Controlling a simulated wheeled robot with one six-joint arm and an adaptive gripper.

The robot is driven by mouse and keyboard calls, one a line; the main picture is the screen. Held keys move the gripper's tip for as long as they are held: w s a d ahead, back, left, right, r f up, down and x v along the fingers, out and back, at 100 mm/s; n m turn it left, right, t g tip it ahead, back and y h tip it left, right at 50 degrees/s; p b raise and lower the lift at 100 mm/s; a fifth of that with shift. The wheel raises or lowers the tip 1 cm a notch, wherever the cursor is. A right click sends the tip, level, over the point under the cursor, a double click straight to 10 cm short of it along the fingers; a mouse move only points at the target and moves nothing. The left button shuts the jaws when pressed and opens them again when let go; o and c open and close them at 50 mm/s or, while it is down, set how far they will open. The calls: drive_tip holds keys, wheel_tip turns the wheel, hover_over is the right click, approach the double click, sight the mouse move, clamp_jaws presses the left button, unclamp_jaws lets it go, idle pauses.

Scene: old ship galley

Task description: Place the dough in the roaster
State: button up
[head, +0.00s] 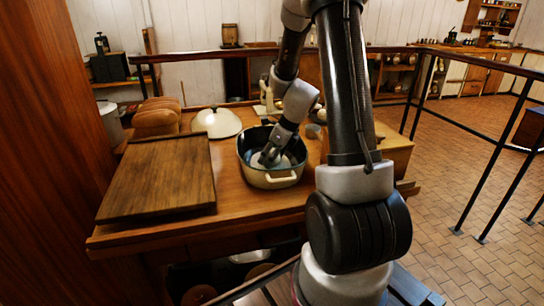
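The roaster (270,180) is a cream oval pot with a dark rim and inside, standing on the wooden table with its cream handle toward me. My gripper (267,158) points down inside the roaster, below its rim. A pale, rounded mass that looks like the dough (288,160) shows in the roaster beside and partly behind my gripper. I cannot tell whether the fingers touch or hold it. A white domed lid (216,122) rests on the table behind and left of the roaster.
A dark wooden board (163,178) lies on the left of the table (245,203). Brown loaves (156,116) sit behind it. A wooden box (394,150) stands at the right. Black railings (495,160) border the tiled floor. The table front is clear.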

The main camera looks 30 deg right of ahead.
drive_tip(key=o, duration=1.1)
drive_tip(key=v, duration=1.2)
drive_tip(key=s+a+r+n, duration=0.2)
drive_tip(key=s+r+n, duration=0.1)
drive_tip(key=s+n, duration=0.4)
drive_tip(key=s+a+r+n+h, duration=0.1)
drive_tip(key=s+a+r+n, duration=0.2)
drive_tip(key=s+n, duration=0.4)
drive_tip(key=s+a+r+n+h, duration=0.1)
drive_tip(key=s+a+r+n, duration=0.2)
drive_tip(key=n, duration=1.3)
drive_tip(key=shift+s+a+r, duration=0.1)
drive_tip(key=shift+s+r, duration=0.25)
drive_tip(key=shift+s, duration=0.35)
drive_tip(key=shift+s+a+r, duration=0.1)
drive_tip(key=shift+s+r, duration=0.2)
drive_tip(key=shift+s, duration=0.4)
drive_tip(key=shift+s+a+r, duration=0.1)
drive_tip(key=shift+s+r, duration=0.25)
drive_tip(key=shift+s, duration=0.35)
